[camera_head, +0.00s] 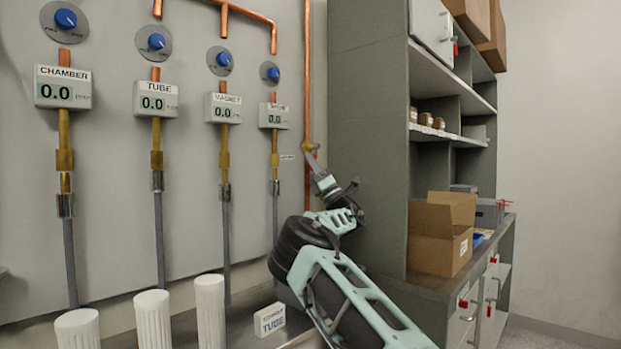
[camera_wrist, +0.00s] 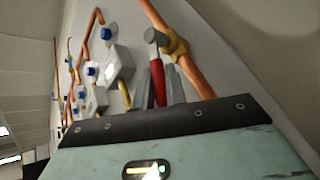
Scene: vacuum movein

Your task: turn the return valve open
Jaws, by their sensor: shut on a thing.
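The return valve is a brass fitting (camera_wrist: 174,43) on a vertical copper pipe (camera_head: 307,85). In the head view the brass body (camera_head: 308,148) shows just beyond my gripper (camera_head: 313,160). In the wrist view my gripper (camera_wrist: 159,92) is shut on the red lever, one grey finger on each side. The lever points away from the pipe at an angle. Its lower end is hidden by the gripper's dark front edge.
Several gauges with blue knobs line the wall panel left of the pipe, including one marked CHAMBER (camera_head: 63,87). A grey shelf unit (camera_head: 365,150) with a cardboard box (camera_head: 438,235) stands close at right.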

